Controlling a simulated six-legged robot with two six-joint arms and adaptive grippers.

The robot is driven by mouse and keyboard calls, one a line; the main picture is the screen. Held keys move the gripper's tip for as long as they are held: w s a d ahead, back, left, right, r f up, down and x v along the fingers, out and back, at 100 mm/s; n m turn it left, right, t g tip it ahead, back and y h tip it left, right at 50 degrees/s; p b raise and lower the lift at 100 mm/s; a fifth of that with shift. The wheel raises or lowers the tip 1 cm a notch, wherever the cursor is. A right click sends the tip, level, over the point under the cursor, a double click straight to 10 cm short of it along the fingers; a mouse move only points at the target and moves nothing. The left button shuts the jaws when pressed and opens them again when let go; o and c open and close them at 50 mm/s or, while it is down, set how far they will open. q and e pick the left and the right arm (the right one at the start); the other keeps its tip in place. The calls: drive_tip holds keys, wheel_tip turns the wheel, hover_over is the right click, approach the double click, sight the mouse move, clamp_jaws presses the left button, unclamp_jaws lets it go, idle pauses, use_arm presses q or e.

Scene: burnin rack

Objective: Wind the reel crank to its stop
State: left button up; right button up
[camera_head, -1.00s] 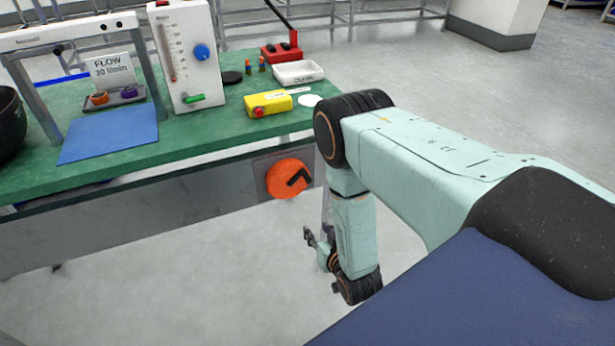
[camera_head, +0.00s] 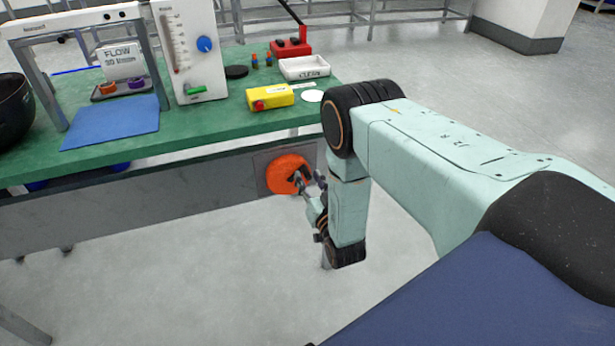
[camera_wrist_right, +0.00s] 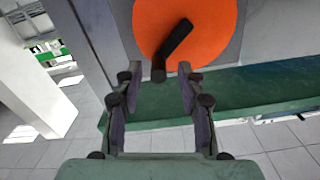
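The reel is an orange disc (camera_head: 286,173) on the grey panel below the front edge of the green bench. It also shows in the right wrist view (camera_wrist_right: 208,22), with its black crank (camera_wrist_right: 174,45) slanting down to a knob at the lower left. My right gripper (camera_head: 304,182) is in front of the reel and partly covers it in the head view. In the wrist view my right gripper (camera_wrist_right: 158,85) is open, its two fingers spread. The crank knob is just beyond and between the fingertips; I cannot tell whether they touch it. My left gripper is not in view.
The green bench (camera_head: 200,128) carries a blue mat (camera_head: 112,124), a flow meter (camera_head: 190,40), a yellow box (camera_head: 270,97) and a white tray (camera_head: 304,68). A bench leg is close beside my right forearm. The floor in front of the panel is clear.

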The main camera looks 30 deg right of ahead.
drive_tip(key=shift+x, duration=1.35)
drive_tip(key=shift+c, duration=0.4)
drive_tip(key=shift+s, duration=0.1)
clamp_jaws()
